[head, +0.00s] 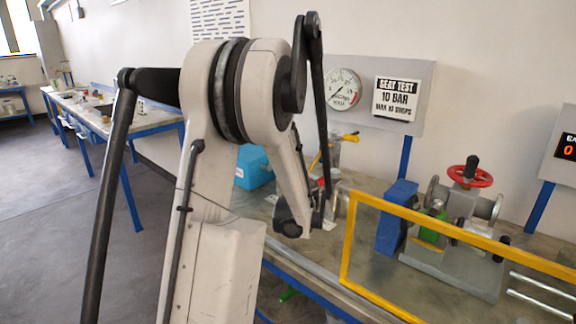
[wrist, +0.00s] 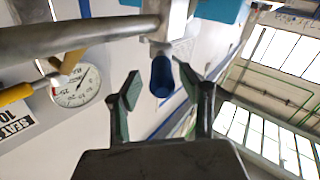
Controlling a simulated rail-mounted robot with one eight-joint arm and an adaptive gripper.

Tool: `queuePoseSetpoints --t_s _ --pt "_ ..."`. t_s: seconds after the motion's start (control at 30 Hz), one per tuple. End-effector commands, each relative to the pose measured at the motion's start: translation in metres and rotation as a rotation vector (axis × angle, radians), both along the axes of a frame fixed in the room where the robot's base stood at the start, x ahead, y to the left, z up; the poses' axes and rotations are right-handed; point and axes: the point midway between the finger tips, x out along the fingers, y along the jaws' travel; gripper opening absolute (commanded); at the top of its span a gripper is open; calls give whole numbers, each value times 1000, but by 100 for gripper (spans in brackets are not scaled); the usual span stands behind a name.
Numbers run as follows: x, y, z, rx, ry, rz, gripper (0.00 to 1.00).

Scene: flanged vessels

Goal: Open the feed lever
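In the wrist view a blue-sleeved lever handle (wrist: 161,78) points towards the camera, joined to a metal fitting on a grey pipe (wrist: 80,38). My gripper (wrist: 160,88) is open, with one finger on each side of the blue handle and visible gaps between. I cannot tell how deep the handle sits between the fingertips. A yellow-handled lever (wrist: 15,93) is at the left of the wrist view; a yellow handle also shows in the head view (head: 350,137). No label shows which lever is the feed lever. My arm hides the blue handle in the head view.
A pressure gauge (head: 343,89) and a "SEAT TEST 10 BAR" sign (head: 395,98) are on a panel behind the bench. A blue box (head: 253,167) stands left of the pipework. A yellow frame (head: 450,232) and a red-wheeled valve (head: 470,177) are to the right.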

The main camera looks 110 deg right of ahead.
Motion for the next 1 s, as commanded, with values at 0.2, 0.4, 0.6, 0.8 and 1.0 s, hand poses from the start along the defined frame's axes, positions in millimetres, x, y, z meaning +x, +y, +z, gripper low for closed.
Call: queuePoseSetpoints --t_s 0.2,0.4,0.6,0.8,1.0 --pt "0 0 38 0 0 0 39" --pt "0 0 69 0 0 0 39" --pt "0 0 85 0 0 0 39" --pt "0 0 88 0 0 0 39" --pt "0 -1 88 0 3 -5 27"
